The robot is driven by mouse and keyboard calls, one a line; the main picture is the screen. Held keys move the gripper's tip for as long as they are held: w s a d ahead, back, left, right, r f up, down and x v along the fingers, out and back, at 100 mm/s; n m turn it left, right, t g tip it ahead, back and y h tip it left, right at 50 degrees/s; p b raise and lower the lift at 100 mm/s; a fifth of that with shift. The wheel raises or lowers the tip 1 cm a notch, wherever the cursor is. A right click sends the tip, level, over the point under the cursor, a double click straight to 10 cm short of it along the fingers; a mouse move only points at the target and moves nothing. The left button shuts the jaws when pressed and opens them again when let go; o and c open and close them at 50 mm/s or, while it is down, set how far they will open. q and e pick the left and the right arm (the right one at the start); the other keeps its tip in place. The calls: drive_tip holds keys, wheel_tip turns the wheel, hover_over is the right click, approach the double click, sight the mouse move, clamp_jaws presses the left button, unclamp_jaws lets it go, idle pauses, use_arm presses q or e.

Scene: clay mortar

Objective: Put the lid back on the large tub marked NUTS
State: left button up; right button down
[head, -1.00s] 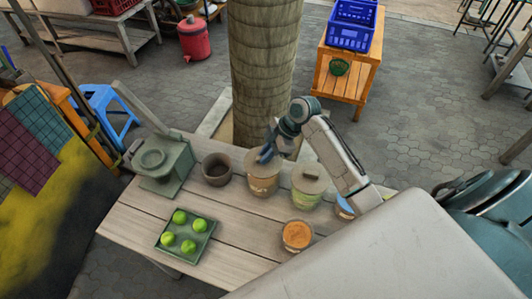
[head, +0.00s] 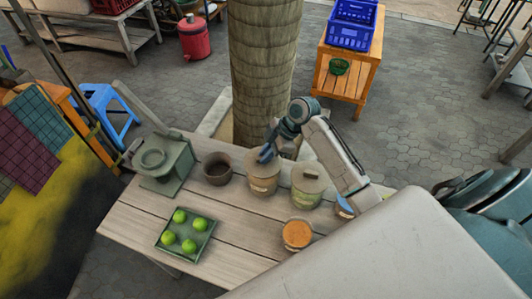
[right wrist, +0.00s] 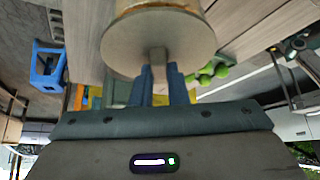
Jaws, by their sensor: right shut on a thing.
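A large tan tub (head: 264,184) stands near the back of the plank table, with a round beige lid (right wrist: 140,38) at its top. Any marking on it is too small to read. My right gripper (head: 266,154) is over this tub. In the right wrist view my right gripper (right wrist: 163,76) is shut on the lid's small knob, and the tub's wall shows directly behind the lid. The lid looks level and at the rim, but I cannot tell whether it is fully seated. My left gripper is not in view.
A lidded green tub (head: 307,196) stands close to the right. A dark bowl (head: 217,175) stands to the left, beside a grey-green device (head: 163,165). An orange-topped jar (head: 297,234) and a tray (head: 164,252) of green fruit are nearer. The table's middle (head: 245,225) is clear.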

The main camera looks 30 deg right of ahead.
idle(0.4)
drive_tip(key=c, duration=0.9)
unclamp_jaws()
drive_tip(key=shift+o, duration=0.2)
drive_tip(key=shift+r, duration=0.1)
drive_tip(key=shift+r+p, duration=3.1)
drive_tip(key=shift+r, duration=0.3)
clamp_jaws()
drive_tip(key=shift+f, duration=0.2)
